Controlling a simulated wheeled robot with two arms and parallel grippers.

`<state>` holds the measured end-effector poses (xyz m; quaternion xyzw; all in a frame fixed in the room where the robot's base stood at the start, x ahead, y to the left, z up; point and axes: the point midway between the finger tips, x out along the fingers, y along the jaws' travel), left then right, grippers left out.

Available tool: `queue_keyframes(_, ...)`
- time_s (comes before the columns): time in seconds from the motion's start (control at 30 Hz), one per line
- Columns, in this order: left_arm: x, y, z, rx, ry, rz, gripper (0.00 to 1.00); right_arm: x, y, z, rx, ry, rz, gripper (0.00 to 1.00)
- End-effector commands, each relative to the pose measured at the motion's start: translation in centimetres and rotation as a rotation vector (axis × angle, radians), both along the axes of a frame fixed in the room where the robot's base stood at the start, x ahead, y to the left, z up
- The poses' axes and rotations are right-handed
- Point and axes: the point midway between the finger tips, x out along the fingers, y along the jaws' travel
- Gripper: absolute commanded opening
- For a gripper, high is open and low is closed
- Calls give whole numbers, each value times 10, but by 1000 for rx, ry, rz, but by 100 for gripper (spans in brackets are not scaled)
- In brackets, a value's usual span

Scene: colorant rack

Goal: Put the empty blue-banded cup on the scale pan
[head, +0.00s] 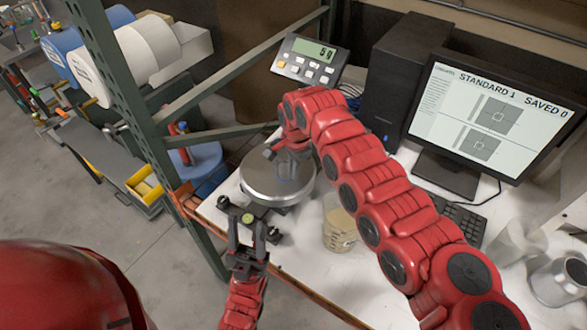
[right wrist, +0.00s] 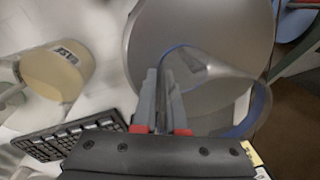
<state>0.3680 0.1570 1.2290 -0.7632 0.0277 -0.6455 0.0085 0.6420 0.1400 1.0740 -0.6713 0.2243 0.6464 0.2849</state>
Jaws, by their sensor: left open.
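The blue-banded cup is clear and looks empty; in the right wrist view the cup (right wrist: 215,85) shows a blue rim line, with the round metal scale pan (right wrist: 155,25) behind it. In the head view the scale pan (head: 262,190) lies on the white bench, and the cup is hard to make out there. My right gripper (head: 277,152) is over the pan; in the right wrist view its fingers (right wrist: 165,90) are close together on the cup's wall. I cannot tell whether the cup's base touches the pan. My left gripper (head: 247,222) is open and empty in front of the pan.
A clear beaker of beige liquid (head: 341,232) stands right of the pan. The scale's display (head: 310,60) is behind it. A monitor (head: 490,120), keyboard (head: 457,215) and metal can (head: 560,280) are at right. A green rack post (head: 140,130) rises at left.

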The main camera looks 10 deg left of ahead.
Motion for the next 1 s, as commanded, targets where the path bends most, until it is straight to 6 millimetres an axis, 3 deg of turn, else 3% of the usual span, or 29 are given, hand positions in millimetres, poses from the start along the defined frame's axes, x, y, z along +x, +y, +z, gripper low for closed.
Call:
queue_keyframes(0.03,0,0,0,0,0,0,50,0,0,1,0,0,0,20)
queue_keyframes(0.13,0,0,1,0,0,0,50,0,0,1,0,0,0,36)
queue_keyframes(0.47,0,0,4,0,0,0,50,0,0,5,0,0,0,36)
queue_keyframes(0.57,0,0,-5,0,0,0,50,1,1,10,4,-4,0,36)
queue_keyframes(0.67,0,0,-16,0,0,0,50,0,-1,23,4,-4,0,36)
queue_keyframes(0.83,0,0,-41,0,0,0,50,-2,-2,66,6,-11,2,36)
queue_keyframes(1.0,0,0,-52,0,0,0,50,-5,-7,105,0,-4,0,36)
